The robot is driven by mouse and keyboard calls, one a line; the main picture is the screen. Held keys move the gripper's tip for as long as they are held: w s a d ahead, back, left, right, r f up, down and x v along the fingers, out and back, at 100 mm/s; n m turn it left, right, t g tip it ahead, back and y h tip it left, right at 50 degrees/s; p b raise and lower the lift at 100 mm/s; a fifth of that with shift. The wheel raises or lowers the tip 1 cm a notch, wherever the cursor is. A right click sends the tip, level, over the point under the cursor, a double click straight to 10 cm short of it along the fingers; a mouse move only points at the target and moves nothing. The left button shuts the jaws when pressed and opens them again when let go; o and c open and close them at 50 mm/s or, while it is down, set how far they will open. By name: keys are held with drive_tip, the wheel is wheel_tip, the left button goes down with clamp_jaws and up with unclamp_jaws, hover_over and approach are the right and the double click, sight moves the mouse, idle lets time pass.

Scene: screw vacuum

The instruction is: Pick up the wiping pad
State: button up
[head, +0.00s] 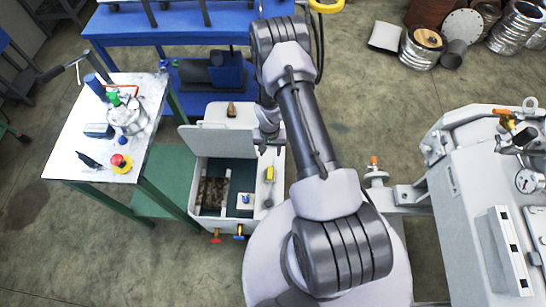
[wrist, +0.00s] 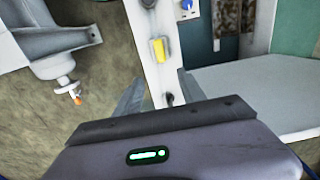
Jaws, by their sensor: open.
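No object is plainly recognisable as the wiping pad. A small yellow block (head: 269,173) sits on the pale right rim of the open white machine; it also shows in the wrist view (wrist: 158,49). A blue-grey flat-looking item (head: 98,130) lies on the white-topped table; I cannot tell if it is a pad. My gripper (head: 268,138) is above the machine's rim, beside the raised lid. In the wrist view my gripper (wrist: 160,90) is open and empty, its fingers either side of the rim in the picture, with the yellow block beyond their tips.
The machine's lid (head: 215,138) stands open over a chamber with a brown slatted part (head: 212,192) and a small blue-and-white piece (head: 246,199). The white-topped table (head: 75,160) holds a canister (head: 128,118) and a red emergency button (head: 119,161). A large pale machine (head: 470,190) stands right.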

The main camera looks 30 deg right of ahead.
drive_tip(key=b, duration=0.5)
hover_over(270, 172)
drive_tip(key=f, duration=1.2)
drive_tip(key=shift+w+f, duration=0.2)
drive_tip(key=shift+w, duration=0.1)
drive_tip(key=f+b, duration=0.1)
drive_tip(key=f, duration=0.1)
drive_tip(key=f+b, duration=0.2)
drive_tip(key=f, duration=0.1)
drive_tip(key=shift+s+a+f, duration=0.1)
drive_tip(key=shift+s+f, duration=0.25)
drive_tip(key=shift+r, duration=0.2)
clamp_jaws()
